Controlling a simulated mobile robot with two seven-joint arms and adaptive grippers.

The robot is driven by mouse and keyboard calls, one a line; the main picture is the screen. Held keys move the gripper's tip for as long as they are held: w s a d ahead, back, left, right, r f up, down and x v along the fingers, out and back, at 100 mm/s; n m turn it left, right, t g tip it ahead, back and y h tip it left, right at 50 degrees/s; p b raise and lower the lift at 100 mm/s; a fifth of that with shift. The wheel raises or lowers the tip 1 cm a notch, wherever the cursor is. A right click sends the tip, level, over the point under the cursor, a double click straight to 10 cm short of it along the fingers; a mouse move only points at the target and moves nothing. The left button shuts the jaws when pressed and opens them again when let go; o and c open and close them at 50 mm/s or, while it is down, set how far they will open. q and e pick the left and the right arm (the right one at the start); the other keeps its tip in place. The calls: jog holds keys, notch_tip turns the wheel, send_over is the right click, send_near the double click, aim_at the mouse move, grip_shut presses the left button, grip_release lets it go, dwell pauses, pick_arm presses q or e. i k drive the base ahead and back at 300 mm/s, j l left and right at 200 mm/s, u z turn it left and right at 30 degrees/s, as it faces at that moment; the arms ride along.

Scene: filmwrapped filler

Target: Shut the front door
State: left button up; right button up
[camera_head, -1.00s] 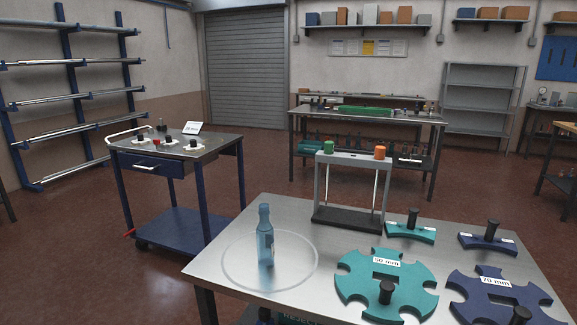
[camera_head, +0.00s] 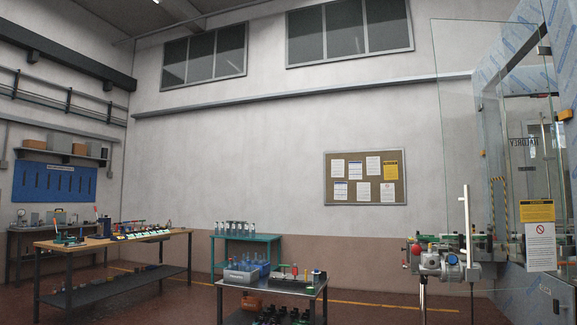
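A clear glass door panel (camera_head: 452,120) with thin dark edges stands at the right of the head view, in front of a film-wrapped machine (camera_head: 560,60). It appears to stand swung out from the machine, though its exact angle is hard to tell. A pale vertical bar, seemingly its handle (camera_head: 466,225), shows near its lower left part. A yellow and white notice (camera_head: 540,235) hangs at the lower right. Neither of my grippers is in view.
A metal valve-like fitting (camera_head: 447,265) on a post shows behind or beside the panel. A small table (camera_head: 318,290) with bins stands at the bottom centre, a teal table (camera_head: 272,240) behind it, and a wooden workbench (camera_head: 110,240) at left. A notice board (camera_head: 366,200) hangs on the wall.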

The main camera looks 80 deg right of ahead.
aim_at(541, 251)
jog(key=z, duration=3.9)
jog(key=i+j+z, duration=0.3)
jog(key=i+j, duration=0.2)
jog(key=i, duration=0.2)
jog(key=i+j+z, duration=0.3)
jog(key=i+j, duration=0.3)
